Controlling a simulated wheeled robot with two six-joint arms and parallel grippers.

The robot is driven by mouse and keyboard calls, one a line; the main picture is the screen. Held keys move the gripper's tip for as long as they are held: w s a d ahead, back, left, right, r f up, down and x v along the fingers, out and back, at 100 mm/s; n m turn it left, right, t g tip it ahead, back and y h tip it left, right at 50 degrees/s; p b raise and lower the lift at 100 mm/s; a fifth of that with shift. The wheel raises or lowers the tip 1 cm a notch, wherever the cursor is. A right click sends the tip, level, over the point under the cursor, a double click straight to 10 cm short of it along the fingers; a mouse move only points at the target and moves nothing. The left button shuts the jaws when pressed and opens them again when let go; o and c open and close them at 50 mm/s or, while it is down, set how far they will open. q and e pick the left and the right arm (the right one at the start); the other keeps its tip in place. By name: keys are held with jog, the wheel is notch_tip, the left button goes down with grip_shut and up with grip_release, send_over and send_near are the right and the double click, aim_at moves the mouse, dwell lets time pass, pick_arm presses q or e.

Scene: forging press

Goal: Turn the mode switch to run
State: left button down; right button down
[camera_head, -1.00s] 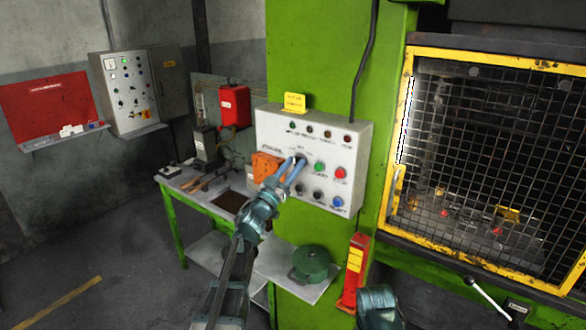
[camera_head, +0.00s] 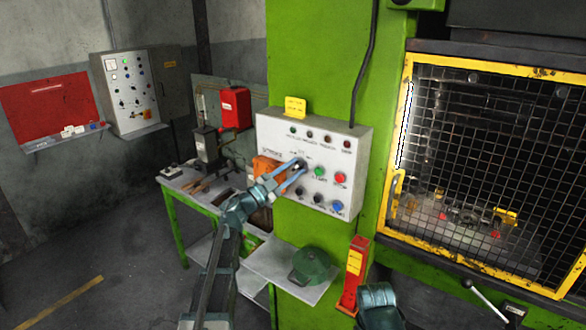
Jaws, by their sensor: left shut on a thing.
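The mode switch (camera_head: 300,164) is a small dark knob on the grey control box (camera_head: 262,130), left of the green button, with small labels above it that are too small to read. My left gripper (camera_head: 297,171) has its two blue fingers on either side of the knob and is shut on it. The fingers hide part of the knob, so I cannot tell its exact setting. My right gripper is not in view; only a part of my right arm shows at the bottom edge.
The green button (camera_head: 319,172), red button (camera_head: 341,178) and blue button (camera_head: 337,207) sit close to the switch. An orange box (camera_head: 264,167) is just left of my gripper. A yellow mesh guard (camera_head: 480,180) stands at the right. A green lidded pot (camera_head: 311,264) sits on the shelf below.

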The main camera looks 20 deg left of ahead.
pick_arm(q)
jog(key=shift+m+g, duration=0.3)
jog(key=shift+m, duration=0.2)
jog(key=c, duration=0.9)
grip_release()
jog(key=b+v, duration=0.3)
jog(key=v, duration=1.1)
jog(key=shift+w, duration=0.15)
jog(key=shift+f+b, duration=0.15)
jog(key=shift+b, duration=0.15)
